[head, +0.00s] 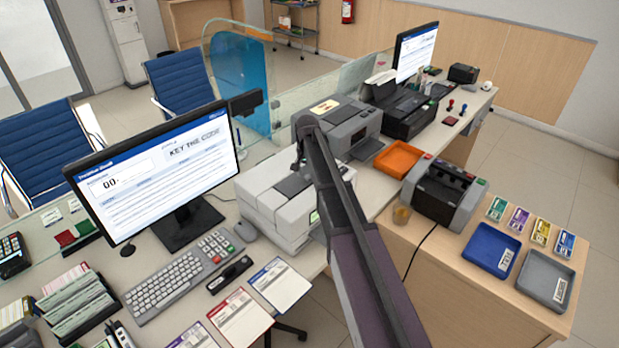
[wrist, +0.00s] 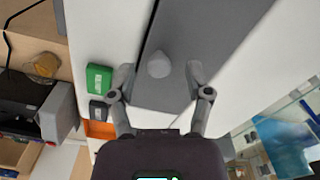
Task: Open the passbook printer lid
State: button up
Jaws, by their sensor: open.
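The white printer (head: 272,205) on the counter, which looks like the passbook printer, has a dark grey lid panel on top. In the wrist view the grey lid (wrist: 215,40) fills the upper middle and looks closed. A pale rounded knob (wrist: 158,65) stands on it. My gripper (wrist: 158,80) is open, with one finger on each side of the knob and visible gaps to it. I cannot tell how far above the lid the fingertips are. In the head view my arm hides part of the printer's right side.
A green button (wrist: 99,78) and a dark one sit left of the gripper. A grey printer (head: 350,128) and an orange tray (head: 398,159) stand beyond my arm. The monitor (head: 155,170) and keyboard (head: 178,280) are to the left. A glass screen (head: 345,82) runs behind.

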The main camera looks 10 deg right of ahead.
jog(key=shift+f, duration=0.1)
dwell(0.3)
grip_shut()
jog(key=shift+d, duration=0.2)
jog(key=shift+a, duration=0.1)
jog(key=shift+w, duration=0.1)
